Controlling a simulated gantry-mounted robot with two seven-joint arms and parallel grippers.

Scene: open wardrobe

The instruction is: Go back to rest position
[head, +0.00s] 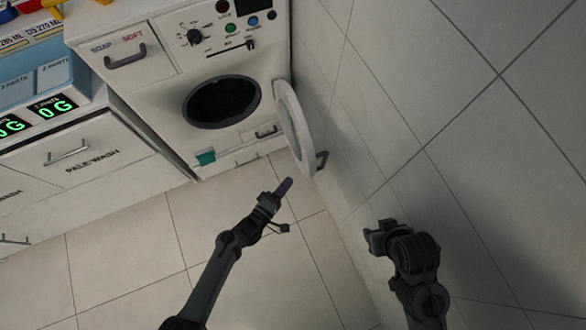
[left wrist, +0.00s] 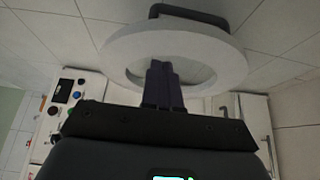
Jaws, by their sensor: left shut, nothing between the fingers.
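My left gripper (head: 285,187) is shut and empty, low in front of the washing machine. In the left wrist view, its fingers (left wrist: 161,84) are together, in front of the round white door. My right gripper (head: 382,237) is at the right of the head view, beside the tiled wall; whether its jaws are open or shut is not clear. The washing machine (head: 180,75) has its round door (head: 293,128) swung open to the right. The dark door handle (head: 321,160) is just above and right of my left gripper, apart from it in the head view.
A white cabinet with a PALE WASH drawer (head: 92,160) stands left of the machine. Two green displays (head: 50,106) sit above it. The tiled wall (head: 430,120) closes off the right side. The tiled floor (head: 130,235) is clear in front.

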